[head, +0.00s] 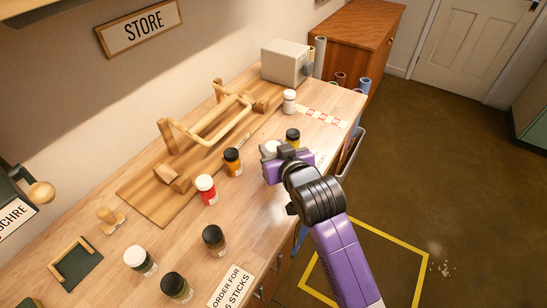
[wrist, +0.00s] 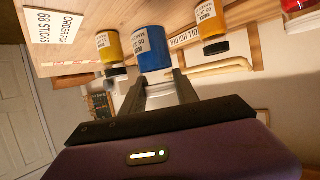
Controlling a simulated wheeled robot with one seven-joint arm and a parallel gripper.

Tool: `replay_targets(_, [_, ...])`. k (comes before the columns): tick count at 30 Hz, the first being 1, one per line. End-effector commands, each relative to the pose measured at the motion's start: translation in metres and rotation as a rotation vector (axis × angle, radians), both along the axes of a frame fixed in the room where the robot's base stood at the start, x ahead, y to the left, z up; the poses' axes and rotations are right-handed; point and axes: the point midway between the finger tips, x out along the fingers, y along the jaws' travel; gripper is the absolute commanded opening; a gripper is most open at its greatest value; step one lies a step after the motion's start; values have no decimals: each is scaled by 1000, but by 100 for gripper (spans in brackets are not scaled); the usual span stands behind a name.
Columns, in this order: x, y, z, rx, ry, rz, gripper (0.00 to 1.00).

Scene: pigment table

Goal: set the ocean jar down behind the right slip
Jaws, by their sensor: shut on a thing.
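My gripper (wrist: 160,92) is shut on the ocean jar (wrist: 152,48), a blue jar with a printed label. In the head view my gripper (head: 275,160) is over the bench's front half, and only a pale bit of the jar (head: 270,147) shows past it. I cannot tell whether the jar's base touches the bench. The right slip (wrist: 54,26) is a white order card, at upper left in the wrist view. In the head view only a bit of it (head: 320,158) shows, right of my gripper. The left slip (head: 232,287) lies at the bench's near front edge.
A yellow jar (head: 293,136) stands close beside the held jar. An orange jar (head: 232,161) and a red jar (head: 205,189) stand to the left. A white jar (head: 289,101) stands by the red-and-white strip (head: 322,116). A wooden frame (head: 160,190) fills the back.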

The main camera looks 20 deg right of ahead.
Motion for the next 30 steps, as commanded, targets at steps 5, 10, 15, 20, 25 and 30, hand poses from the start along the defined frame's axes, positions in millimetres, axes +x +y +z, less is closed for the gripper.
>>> replay_targets(5, [-1, 0, -27, -1, 4, 0, 0])
replay_targets(10, [0, 0, -39, 0, 0, 0, 0])
replay_targets(15, [0, 0, -39, 0, 0, 0, 0])
replay_targets(20, [0, 0, -42, 0, 1, 0, 0])
replay_targets(25, [0, 0, -42, 0, 2, 0, 58])
replay_targets(30, [0, 0, -42, 0, 1, 0, 58])
